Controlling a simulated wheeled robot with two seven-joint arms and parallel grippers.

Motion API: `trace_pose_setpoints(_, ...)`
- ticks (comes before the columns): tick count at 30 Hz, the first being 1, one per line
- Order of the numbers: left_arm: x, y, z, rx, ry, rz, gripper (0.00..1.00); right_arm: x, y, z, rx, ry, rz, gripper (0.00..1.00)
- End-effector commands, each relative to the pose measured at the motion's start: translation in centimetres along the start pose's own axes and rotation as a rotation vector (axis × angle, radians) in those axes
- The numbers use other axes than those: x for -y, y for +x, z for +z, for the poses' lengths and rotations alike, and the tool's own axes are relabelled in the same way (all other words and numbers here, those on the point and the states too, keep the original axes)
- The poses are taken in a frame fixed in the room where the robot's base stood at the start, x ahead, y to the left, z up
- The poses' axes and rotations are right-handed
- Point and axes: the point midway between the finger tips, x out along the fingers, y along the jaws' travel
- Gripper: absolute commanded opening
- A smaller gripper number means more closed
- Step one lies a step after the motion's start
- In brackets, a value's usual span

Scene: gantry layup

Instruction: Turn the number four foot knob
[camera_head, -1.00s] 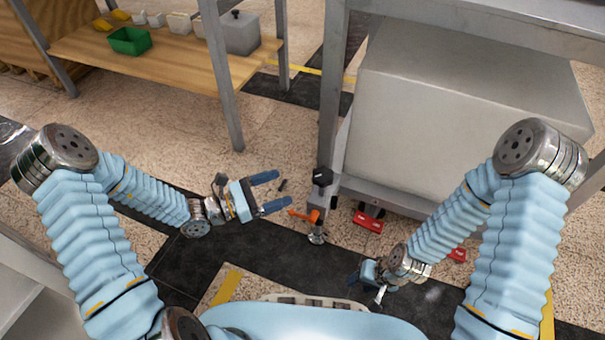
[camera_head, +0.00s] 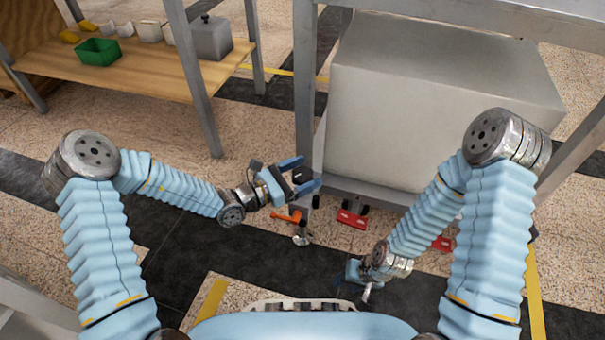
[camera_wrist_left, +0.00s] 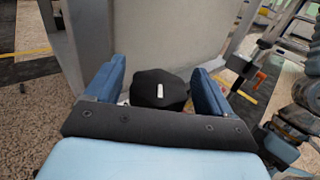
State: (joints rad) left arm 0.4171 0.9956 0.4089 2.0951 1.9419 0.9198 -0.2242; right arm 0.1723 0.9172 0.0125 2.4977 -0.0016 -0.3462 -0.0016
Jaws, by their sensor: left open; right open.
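The foot knob (camera_wrist_left: 160,88) is black with a white mark on top. In the left wrist view it sits between the two blue fingers of my left gripper (camera_wrist_left: 158,85), and I cannot tell whether they touch it. In the head view my left gripper (camera_head: 304,174) is open at the lower end of the gantry leg, and it hides most of the knob. An orange lever (camera_head: 288,216) and a round metal foot (camera_head: 302,239) show just below it. My right gripper (camera_head: 362,280) is open and low near the floor, apart from the leg.
A large grey box (camera_head: 440,110) stands behind the gantry leg (camera_head: 305,90). Red floor pieces (camera_head: 352,218) lie to the right of the foot. A wooden bench (camera_head: 130,75) with a green bin (camera_head: 98,52) is at the upper left. Dark floor is clear in front.

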Motion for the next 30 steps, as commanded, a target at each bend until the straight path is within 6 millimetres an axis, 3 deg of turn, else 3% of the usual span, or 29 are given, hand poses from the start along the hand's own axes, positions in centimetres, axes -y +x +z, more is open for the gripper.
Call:
trace_pose_setpoints(6, -0.01, 0.04, 0.01, 0.000, 0.000, 0.000, 0.83, 0.01, -0.01, 0.00, 0.000, 0.000, 0.000, 0.43)
trace_pose_setpoints(17, -0.01, 0.01, 0.00, 0.000, 0.000, 0.000, 0.31, 0.00, -0.01, 0.01, 0.000, 0.000, 0.000, 0.43)
trace_pose_setpoints(30, -0.11, -0.01, -0.01, -0.001, 0.004, -0.111, 0.31, 0.05, -0.13, 0.01, 0.001, 0.000, 0.000, 0.43)
